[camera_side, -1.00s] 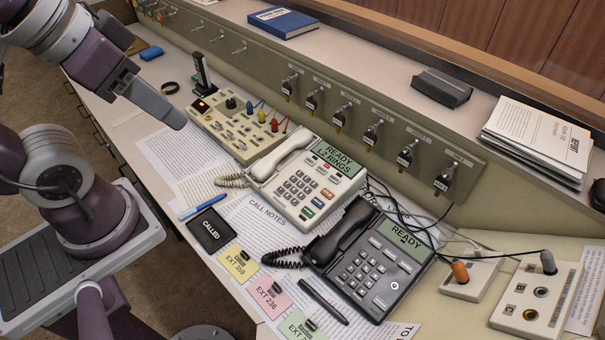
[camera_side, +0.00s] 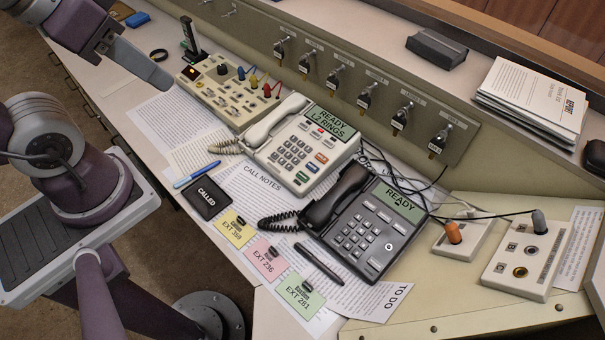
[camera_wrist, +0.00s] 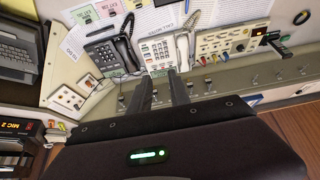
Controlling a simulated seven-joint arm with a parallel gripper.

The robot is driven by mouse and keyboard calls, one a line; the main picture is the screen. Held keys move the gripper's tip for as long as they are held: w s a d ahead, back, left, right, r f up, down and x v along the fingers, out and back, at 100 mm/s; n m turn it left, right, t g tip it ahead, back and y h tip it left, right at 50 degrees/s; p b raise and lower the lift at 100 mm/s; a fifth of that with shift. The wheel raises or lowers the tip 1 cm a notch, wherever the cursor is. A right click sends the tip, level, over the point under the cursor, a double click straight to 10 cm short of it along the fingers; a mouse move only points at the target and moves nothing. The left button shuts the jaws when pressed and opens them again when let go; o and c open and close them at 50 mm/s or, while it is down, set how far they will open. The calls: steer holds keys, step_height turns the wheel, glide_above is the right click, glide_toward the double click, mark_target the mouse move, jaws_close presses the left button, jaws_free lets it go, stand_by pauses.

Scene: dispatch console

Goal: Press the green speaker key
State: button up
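The cream desk phone (camera_side: 290,188), its display reading "READY L2 RINGS", stands mid-desk with its handset on the left. A column of small coloured keys (camera_side: 312,167) runs down its right side. The phone also shows in the wrist view (camera_wrist: 157,51), beyond the fingers. My gripper (camera_side: 162,78) hangs above the desk left of the phone, well apart from it. In the wrist view my two dark fingers (camera_wrist: 163,76) stand apart with nothing between them.
A dark phone (camera_side: 375,225) stands right of the cream one. A switch box (camera_side: 222,102) with coloured plugs and an upright post is behind-left. A row of key switches (camera_side: 337,75) lines the back panel. Papers, a pen (camera_side: 197,175) and note tags lie in front.

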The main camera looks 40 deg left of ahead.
jaws_close()
stand_by(1.4)
